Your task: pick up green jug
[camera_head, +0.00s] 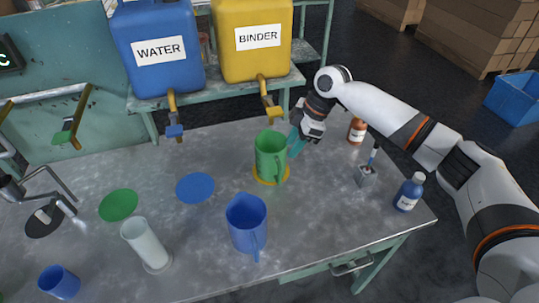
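The green jug (268,152) stands upright on a yellow round mat (257,177) on the metal table, its handle facing the front. My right gripper (296,141) is just behind and to the right of the jug, low over the table, with its teal fingers close to the jug's right side. I cannot tell whether the fingers touch the jug, or how far apart they are. My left gripper does not show.
A blue jug (246,222) stands in front, and a clear cylinder (146,246) to its left. Blue (195,187) and green (118,205) mats lie bare. The binder tank's tap (271,106) hangs behind the green jug. Brown (357,131) and blue (409,192) bottles stand right.

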